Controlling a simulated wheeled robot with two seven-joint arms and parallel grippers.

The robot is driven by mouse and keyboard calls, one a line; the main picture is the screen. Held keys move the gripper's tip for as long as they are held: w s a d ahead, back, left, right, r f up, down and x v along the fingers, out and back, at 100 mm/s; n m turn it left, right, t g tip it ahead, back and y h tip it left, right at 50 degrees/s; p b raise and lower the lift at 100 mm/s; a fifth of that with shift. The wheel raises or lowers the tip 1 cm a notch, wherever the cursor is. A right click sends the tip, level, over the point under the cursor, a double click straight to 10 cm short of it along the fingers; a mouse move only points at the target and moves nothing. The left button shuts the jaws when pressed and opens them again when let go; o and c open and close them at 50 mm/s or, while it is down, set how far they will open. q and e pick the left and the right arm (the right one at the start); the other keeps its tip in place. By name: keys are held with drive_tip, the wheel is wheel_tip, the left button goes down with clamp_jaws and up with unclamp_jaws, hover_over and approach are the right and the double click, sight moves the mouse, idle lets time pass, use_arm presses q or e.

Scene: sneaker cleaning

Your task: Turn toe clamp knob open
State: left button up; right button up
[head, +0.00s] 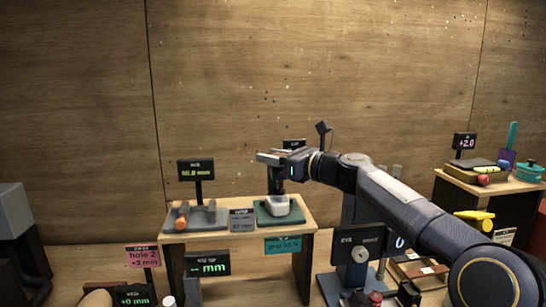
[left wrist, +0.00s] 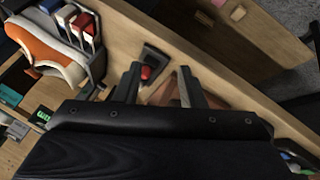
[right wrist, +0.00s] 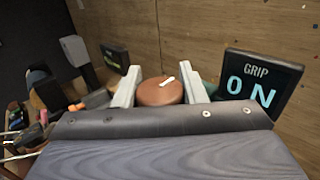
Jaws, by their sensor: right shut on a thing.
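The toe clamp knob (right wrist: 158,93) is a brown round cap with a white pointer mark, in the right wrist view. My right gripper (right wrist: 161,86) has one finger on each side of it and is shut on it. In the head view, this gripper (head: 270,158) is on top of a dark upright clamp (head: 276,183), and the knob is mostly hidden. The clamp stands over a pale shoe-like piece (head: 279,206) on a green base (head: 264,215). My left gripper (left wrist: 158,86) is open and empty, seen only in the left wrist view.
A wooden bench (head: 235,243) carries the clamp and a grey fixture (head: 201,217). A red button (left wrist: 146,72) on a dark base lies beyond my left fingers. An orange-and-white sneaker (left wrist: 45,52) is at left there.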

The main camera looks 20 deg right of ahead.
drive_tip(key=o, duration=1)
drive_tip(key=shift+s, duration=0.1)
drive_tip(key=shift+s+d, duration=0.3)
drive_tip(key=b+v, duration=0.1)
drive_tip(key=v, duration=0.6)
drive_tip(key=shift+b, duration=0.4)
